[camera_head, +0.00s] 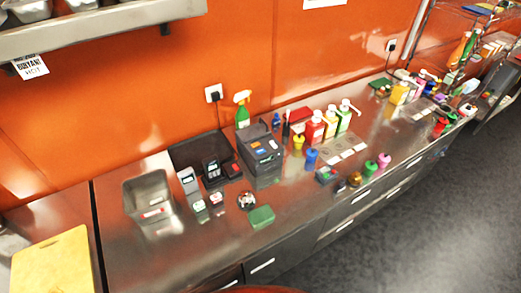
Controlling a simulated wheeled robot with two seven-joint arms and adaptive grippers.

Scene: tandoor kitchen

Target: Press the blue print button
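A dark grey printer (260,158) stands on the steel counter near the middle of the view. The marks are too small to read. Neither of my grippers shows in the view, and nothing covers the top of the printer.
Left of the printer are card terminals (211,170) and a metal bin (149,197). A green spray bottle (242,112) stands behind it. Red, yellow and green pump bottles (315,130) stand to its right. A green block (261,217) lies in front.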

